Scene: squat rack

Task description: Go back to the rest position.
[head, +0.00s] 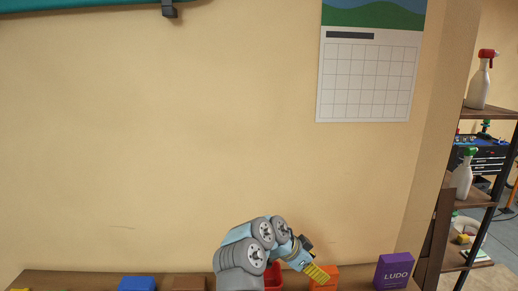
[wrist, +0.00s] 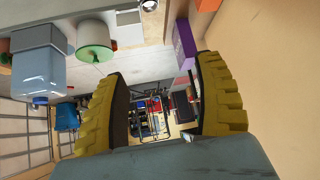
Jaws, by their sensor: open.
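My gripper (head: 316,273) shows at the bottom centre of the head view, at the end of my folded arm, low in front of the wall. In the wrist view my gripper (wrist: 163,95) has its two yellow ridged fingers spread apart with nothing between them. An orange box (head: 325,277) is close behind or beside the fingers in the head view; I cannot tell whether they touch. A purple LUDO box (head: 394,271) stands upright to the right, apart from the gripper. It also shows in the wrist view (wrist: 184,43), near the right finger.
A wooden shelf top (head: 60,280) runs along the wall, with a blue box (head: 137,283), a brown box (head: 188,283) and a red container (head: 273,277). A calendar (head: 368,80) hangs above. A rack with spray bottles (head: 481,80) stands right. The wall's middle is clear.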

